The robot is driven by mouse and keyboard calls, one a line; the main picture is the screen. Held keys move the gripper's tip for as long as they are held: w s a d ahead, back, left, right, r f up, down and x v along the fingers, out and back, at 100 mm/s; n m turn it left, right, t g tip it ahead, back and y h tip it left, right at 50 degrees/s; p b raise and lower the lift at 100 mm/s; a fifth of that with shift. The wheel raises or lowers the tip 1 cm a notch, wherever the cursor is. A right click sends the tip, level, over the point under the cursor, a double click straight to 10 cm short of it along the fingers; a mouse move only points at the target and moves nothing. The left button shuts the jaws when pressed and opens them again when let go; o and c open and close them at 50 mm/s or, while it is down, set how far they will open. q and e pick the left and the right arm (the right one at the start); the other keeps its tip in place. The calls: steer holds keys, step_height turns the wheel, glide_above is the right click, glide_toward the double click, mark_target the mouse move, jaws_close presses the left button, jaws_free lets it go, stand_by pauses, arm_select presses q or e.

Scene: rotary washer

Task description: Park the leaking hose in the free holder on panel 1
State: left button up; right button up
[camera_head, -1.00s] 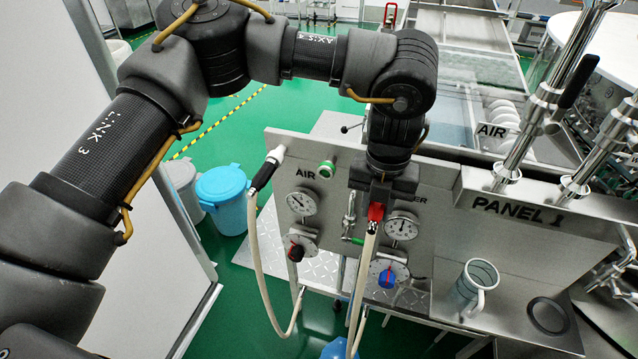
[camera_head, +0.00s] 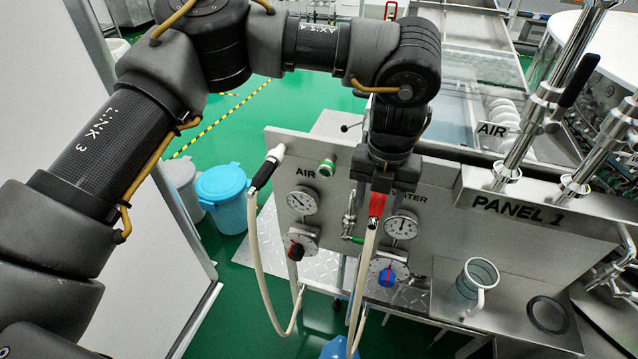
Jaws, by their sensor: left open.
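A pale hose (camera_head: 362,275) with a red end (camera_head: 376,206) hangs at the middle of the panel (camera_head: 440,248), under the WATER label. My left gripper (camera_head: 378,190) is open, pointing down at the top of the red end. Whether the fingers touch it, and what holds it at the panel, is hidden behind the gripper. A second pale hose (camera_head: 257,255) with a black and white end (camera_head: 265,171) sits at the panel's upper left corner. A green ring-shaped fitting (camera_head: 327,167) on the panel, right of it, looks empty. I cannot tell which hose leaks. My right gripper is not in view.
Steel pipes (camera_head: 545,95) rise at the upper right. A blue bin (camera_head: 222,190) stands left on the green floor.

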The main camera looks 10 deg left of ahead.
arm_select(q)
step_height(320, 180, up, 9)
steer(key=shift+f, duration=0.1)
steer(key=shift+r, duration=0.4)
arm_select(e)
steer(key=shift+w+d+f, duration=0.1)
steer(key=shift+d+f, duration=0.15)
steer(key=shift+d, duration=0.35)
